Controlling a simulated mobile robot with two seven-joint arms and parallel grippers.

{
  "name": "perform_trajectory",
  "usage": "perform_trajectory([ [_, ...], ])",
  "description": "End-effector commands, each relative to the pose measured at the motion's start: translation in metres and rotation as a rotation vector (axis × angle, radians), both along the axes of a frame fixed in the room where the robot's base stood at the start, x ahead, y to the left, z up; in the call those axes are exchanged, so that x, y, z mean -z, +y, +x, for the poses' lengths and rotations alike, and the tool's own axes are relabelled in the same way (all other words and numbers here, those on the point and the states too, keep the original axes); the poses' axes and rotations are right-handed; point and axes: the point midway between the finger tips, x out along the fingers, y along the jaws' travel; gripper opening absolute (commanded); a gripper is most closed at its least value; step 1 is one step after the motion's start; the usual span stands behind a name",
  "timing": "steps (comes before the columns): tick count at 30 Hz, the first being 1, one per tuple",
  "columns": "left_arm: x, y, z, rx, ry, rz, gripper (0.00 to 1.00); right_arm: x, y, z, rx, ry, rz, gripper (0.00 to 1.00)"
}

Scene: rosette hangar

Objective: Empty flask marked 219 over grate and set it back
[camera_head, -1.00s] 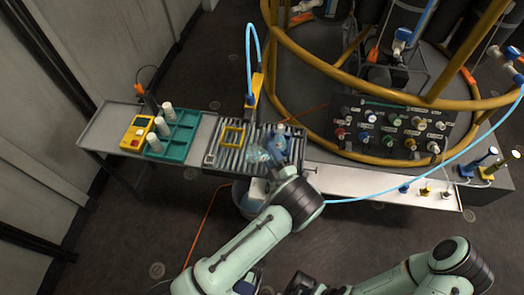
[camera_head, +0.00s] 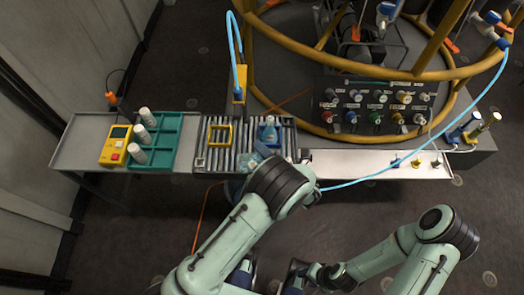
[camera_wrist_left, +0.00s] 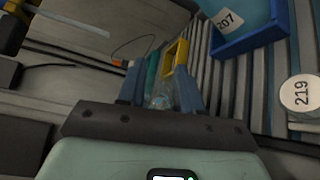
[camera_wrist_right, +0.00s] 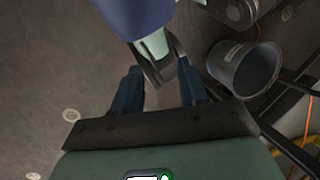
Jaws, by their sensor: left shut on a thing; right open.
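My left gripper (camera_wrist_left: 160,86) is shut on a clear flask (camera_wrist_left: 161,98), seen between its fingers in the left wrist view. In the head view, the clear flask (camera_head: 250,161) shows at the near part of the slatted grate (camera_head: 210,163), partly hidden by my left arm; its tilt and contents are unclear. A round white tag reading 219 (camera_wrist_left: 301,94) is at the right of the left wrist view, apart from the held flask. My right gripper (camera_wrist_right: 162,82) is open and empty, away from the grate.
A blue flask (camera_head: 269,131) stands in a blue holder with a 207 tag (camera_wrist_left: 228,19). A yellow frame (camera_head: 220,126) sits on the grate. A teal rack (camera_head: 163,156) holds white bottles. A grey bucket (camera_wrist_right: 243,69) is on the floor. A pale blue hose (camera_head: 400,169) crosses the right shelf.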

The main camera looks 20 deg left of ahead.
Motion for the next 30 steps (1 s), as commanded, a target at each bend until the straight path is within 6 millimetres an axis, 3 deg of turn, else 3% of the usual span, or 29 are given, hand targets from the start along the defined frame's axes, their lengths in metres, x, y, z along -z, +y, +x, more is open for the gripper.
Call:
perform_trajectory([
  [1, 0.006, -0.001, 0.001, -0.003, -0.046, -0.073, 0.0, 0.014, 0.0, 0.003, 0.002, -0.01, -0.002, 0.43],
  [6, 0.005, -0.007, 0.005, -0.001, -0.183, -0.279, 0.0, 0.035, 0.0, 0.014, 0.009, -0.047, -0.006, 0.43],
  [21, 0.001, -0.014, 0.01, 0.001, -0.341, -0.512, 0.0, 0.078, -0.026, 0.069, 0.07, -0.195, -0.078, 0.43],
  [25, -0.028, -0.013, 0.01, 0.001, -0.462, -0.688, 0.0, 0.062, -0.019, 0.056, 0.056, -0.164, -0.061, 0.43],
  [30, -0.047, -0.014, 0.01, 0.0, -0.596, -0.893, 0.0, 0.066, -0.02, 0.057, 0.057, -0.166, -0.062, 0.43],
])
